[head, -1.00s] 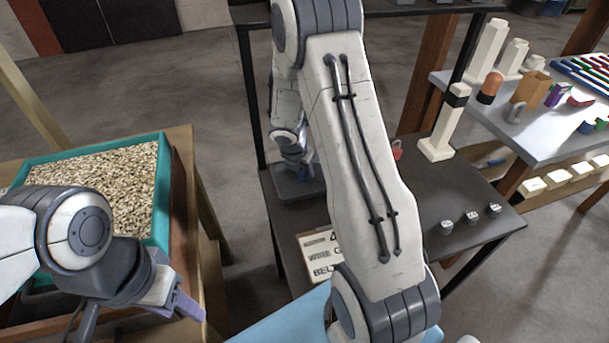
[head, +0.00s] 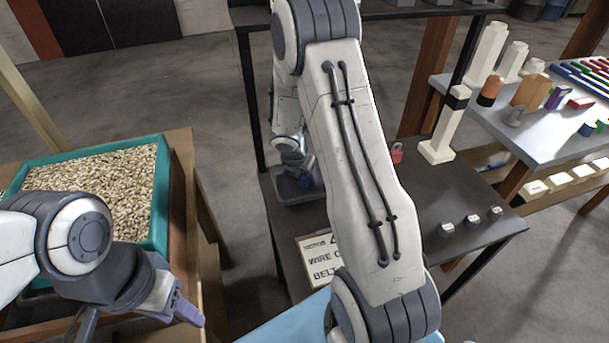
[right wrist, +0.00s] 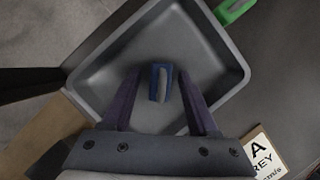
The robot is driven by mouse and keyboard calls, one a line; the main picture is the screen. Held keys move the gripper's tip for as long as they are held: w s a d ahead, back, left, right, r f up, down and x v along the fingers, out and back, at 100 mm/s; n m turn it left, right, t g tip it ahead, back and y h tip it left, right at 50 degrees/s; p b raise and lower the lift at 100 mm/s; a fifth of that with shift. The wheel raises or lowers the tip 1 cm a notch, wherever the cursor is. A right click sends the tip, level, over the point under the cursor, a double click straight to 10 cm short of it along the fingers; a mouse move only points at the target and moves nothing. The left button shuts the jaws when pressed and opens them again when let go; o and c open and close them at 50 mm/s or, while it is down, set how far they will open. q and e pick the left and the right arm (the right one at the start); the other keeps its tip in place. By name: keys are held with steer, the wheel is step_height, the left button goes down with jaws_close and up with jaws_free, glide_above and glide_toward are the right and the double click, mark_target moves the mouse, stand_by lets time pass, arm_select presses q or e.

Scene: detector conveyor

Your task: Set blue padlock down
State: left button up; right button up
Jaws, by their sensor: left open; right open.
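The blue padlock (right wrist: 160,83) is in the grey tray (right wrist: 108,80) in the right wrist view, apparently resting on its floor. My right gripper (right wrist: 160,102) is open, with its purple fingers apart on either side of the padlock. Gaps show between the padlock and both fingers. In the head view the tray (head: 292,197) stands on the dark table, and my right arm hides part of it. My left gripper (head: 185,307) is open and empty near the wooden stand at the lower left.
A red padlock (head: 396,154) lies on the dark table (head: 425,185) near a white post (head: 447,128). A printed sign (head: 318,262) is at the table's front edge. A teal-rimmed bin of pellets (head: 160,195) stands at left. A green item (right wrist: 235,10) is beside the tray.

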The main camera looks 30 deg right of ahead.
steer(key=p+v, duration=0.4)
steer(key=v, duration=0.7)
steer(key=s+a+r+m+y, duration=0.1)
steer(key=s+a+r+m, duration=0.15)
steer(key=a, duration=0.25)
steer(key=s+a+r+m, duration=0.2)
steer(key=a+r+m, duration=0.1)
steer(key=a+r, duration=0.15)
steer(key=s+a+r+m+g+y, duration=0.1)
steer(key=s+a+m, duration=0.4)
steer(key=s, duration=0.5)
steer(key=s+a+r+m+g+y, duration=0.1)
steer(key=s+a+r+m+y, duration=0.2)
steer(key=s+a+m, duration=0.3)
steer(key=s+a, duration=0.4)
steer(key=s, duration=0.1)
steer(key=shift+r, duration=0.35)
steer(key=shift+s+a, duration=0.1)
steer(key=shift+a, duration=0.05)
